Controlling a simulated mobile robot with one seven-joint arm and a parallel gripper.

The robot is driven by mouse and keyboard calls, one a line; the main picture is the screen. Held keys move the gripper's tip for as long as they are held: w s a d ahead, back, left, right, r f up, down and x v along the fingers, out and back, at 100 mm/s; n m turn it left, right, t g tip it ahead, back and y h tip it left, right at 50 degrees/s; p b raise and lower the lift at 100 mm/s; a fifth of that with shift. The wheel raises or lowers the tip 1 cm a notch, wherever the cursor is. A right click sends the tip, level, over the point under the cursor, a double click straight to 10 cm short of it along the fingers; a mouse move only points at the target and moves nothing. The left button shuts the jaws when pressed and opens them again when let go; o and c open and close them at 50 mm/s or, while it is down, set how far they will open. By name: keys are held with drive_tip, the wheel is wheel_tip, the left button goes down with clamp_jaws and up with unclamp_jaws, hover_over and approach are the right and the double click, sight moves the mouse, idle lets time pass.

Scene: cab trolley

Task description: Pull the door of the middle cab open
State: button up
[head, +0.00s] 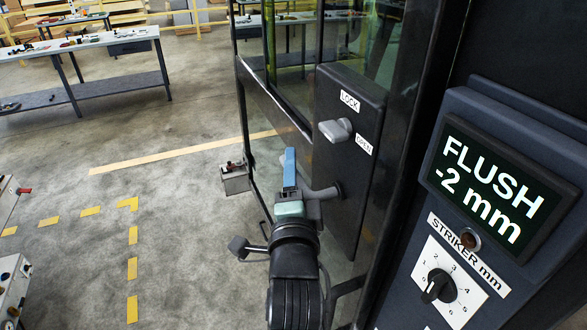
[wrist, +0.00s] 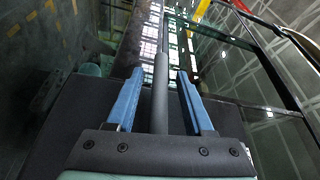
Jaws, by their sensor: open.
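The cab door (head: 262,100) is a dark frame with glass panes, seen at a steep angle in the head view. A black lock box (head: 345,215) on it carries a grey knob (head: 336,130) between the labels LOCK and OPEN; I cannot tell which label it points at. Below the knob, a grey bar handle (head: 325,193) sticks out to the left. My gripper (head: 290,155) is at this handle, its blue fingers partly hiding it. In the wrist view, the handle (wrist: 160,95) runs between the open fingers of my gripper (wrist: 160,78), with a gap on each side.
A post on the right carries a display (head: 490,190) reading FLUSH -2 mm and a STRIKER mm dial (head: 440,285). A small grey box (head: 235,180) shows left of the door. Workbenches (head: 85,45) stand far left. The floor between, with yellow lines, is clear.

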drive_tip(key=shift+c, duration=0.2)
clamp_jaws()
idle(1.2)
